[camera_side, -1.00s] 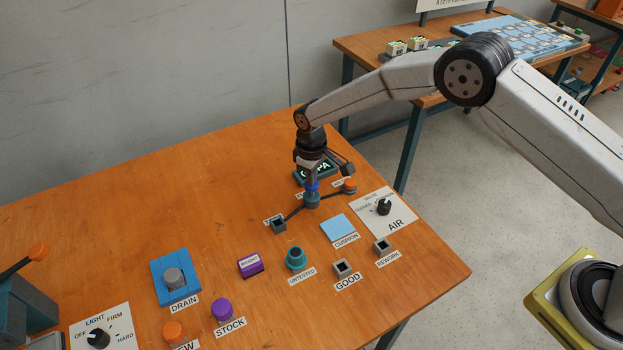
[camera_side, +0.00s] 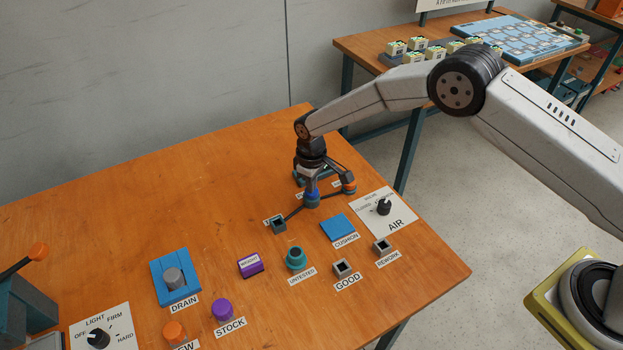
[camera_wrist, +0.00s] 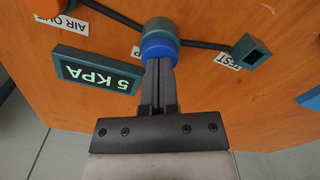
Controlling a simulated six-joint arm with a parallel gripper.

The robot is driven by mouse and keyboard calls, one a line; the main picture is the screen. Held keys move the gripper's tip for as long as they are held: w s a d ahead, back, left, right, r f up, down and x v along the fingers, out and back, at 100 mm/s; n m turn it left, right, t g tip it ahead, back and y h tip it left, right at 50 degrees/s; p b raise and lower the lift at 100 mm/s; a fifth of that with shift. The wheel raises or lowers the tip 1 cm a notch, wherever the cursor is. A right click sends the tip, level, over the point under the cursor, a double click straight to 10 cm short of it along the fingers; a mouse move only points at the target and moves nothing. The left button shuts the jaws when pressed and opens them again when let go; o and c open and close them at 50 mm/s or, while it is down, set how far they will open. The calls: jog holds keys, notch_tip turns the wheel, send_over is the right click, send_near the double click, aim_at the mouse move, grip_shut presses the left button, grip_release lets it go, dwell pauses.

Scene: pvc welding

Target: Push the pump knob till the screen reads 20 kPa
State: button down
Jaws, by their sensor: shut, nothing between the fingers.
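The blue pump knob (camera_wrist: 159,46) sits on top of a round grey-teal base, and in the side view it shows (camera_side: 312,196) near the back right of the table. My gripper (camera_wrist: 159,62) is shut and empty. Its fingertips are at the knob and appear to touch it; the exact contact is hard to see. In the side view my gripper (camera_side: 311,186) points straight down above the knob. The dark screen (camera_wrist: 97,73) beside the knob reads 5 KPA, upside down in the wrist view. In the side view my wrist mostly hides the screen.
Dark tubes run from the pump base to a test socket (camera_side: 278,225) and an orange-topped air fitting (camera_side: 349,187). The AIR valve panel (camera_side: 383,212) and blue cushion (camera_side: 338,228) lie nearby at the right. A teal part (camera_side: 296,258) stands in front.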

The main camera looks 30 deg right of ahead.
jog(key=shift+r, duration=2.95)
notch_tip(320, 180, up, 6)
jog(key=shift+f, duration=0.2)
dwell(0.4)
jog(key=shift+f, duration=3.3)
